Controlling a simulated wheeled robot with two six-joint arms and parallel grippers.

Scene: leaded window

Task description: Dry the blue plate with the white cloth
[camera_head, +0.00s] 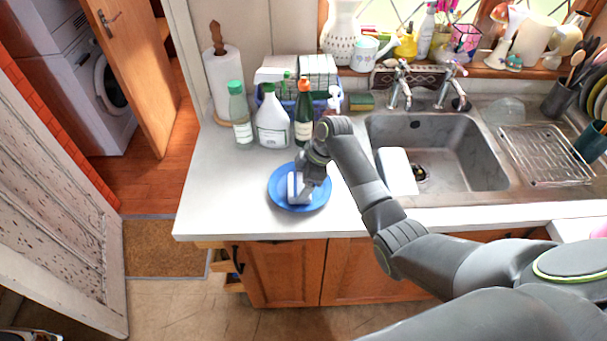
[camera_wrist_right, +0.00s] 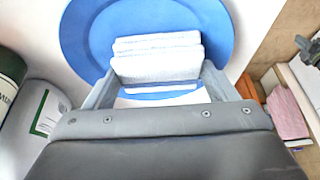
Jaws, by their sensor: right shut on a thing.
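The blue plate (camera_head: 281,200) lies flat on the white counter, left of the sink. My right gripper (camera_head: 299,186) is over the plate, pointing down, and is shut on the folded white cloth (camera_head: 292,187). In the right wrist view the cloth (camera_wrist_right: 157,58) is between the two fingers (camera_wrist_right: 155,84), with the blue plate (camera_wrist_right: 82,38) behind and around it. The cloth is at the plate's surface; I cannot tell how firmly it touches. My left gripper is not in view.
Bottles (camera_head: 272,120) and a paper towel roll (camera_head: 224,82) stand behind the plate. The sink (camera_head: 455,150) is to the right, with a white cloth-like item (camera_head: 397,171) over its left edge. Counter left of the plate (camera_head: 218,195) is clear. The front edge is close.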

